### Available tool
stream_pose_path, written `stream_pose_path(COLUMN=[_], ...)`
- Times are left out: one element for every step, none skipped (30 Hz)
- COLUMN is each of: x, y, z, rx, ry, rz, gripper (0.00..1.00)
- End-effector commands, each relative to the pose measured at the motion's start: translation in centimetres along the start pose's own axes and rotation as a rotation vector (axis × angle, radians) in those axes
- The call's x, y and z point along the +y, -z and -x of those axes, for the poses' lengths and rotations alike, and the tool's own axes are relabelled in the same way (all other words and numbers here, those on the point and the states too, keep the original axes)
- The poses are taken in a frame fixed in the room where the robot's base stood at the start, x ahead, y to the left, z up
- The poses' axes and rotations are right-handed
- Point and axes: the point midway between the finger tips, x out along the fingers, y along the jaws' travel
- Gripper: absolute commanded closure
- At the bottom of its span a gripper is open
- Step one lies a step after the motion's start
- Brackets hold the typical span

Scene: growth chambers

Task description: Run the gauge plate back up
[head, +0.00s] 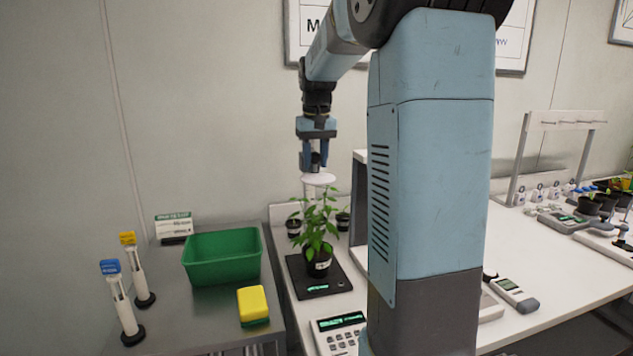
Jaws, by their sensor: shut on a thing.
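The gauge plate (322,180) is a white disc just above the top leaves of a green potted plant (318,222). Whether the leaves touch it I cannot tell. A pale post (307,198) shows behind the plant, partly hidden by leaves. My gripper (315,160) points down right above the plate. Its blue fingers are shut on a dark knob (315,159) at the plate. The plant's black pot (318,263) stands upright on a black scale (318,287) with a lit green display.
A keypad device (340,333) stands in front of the scale. Small pots (294,228) are behind the plant. My arm hides part of the bench.

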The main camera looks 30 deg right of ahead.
Motion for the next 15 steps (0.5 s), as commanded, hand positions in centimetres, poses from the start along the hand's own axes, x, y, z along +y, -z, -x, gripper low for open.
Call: stream_pose_path(x=[0.0,0.0,0.0,0.0,0.0,0.0,0.0,0.0,0.0,0.0,0.0,0.0,0.0,0.0,0.0], y=[0.1,0.1,0.1,0.1,0.1,0.1,0.1,0.1,0.2,0.2,0.2,0.2,0.2,0.2,0.2], z=[0.2,0.3,0.5,0.6,0.7,0.8,0.9,1.0,1.1,1.2,1.3,1.4,1.5,1.6,1.7], rx=[0.002,0.002,0.002,0.003,0.003,0.003,0.003,0.003,0.003,0.002,0.002,0.002,0.002,0.002,0.002], ry=[0.000,0.000,0.000,0.000,0.000,0.000,0.000,0.000,0.000,0.000,0.000,0.000,0.000,0.000,0.000], rz=[0.001,0.001,0.000,0.000,0.000,0.000,0.000,0.000,0.000,0.000,0.000,0.000,0.000,0.000,0.000], gripper=[0.81,0.81,0.81,0.81,0.81,0.81,0.81,0.81,0.81,0.81,0.81,0.81,0.81,0.81,0.81])
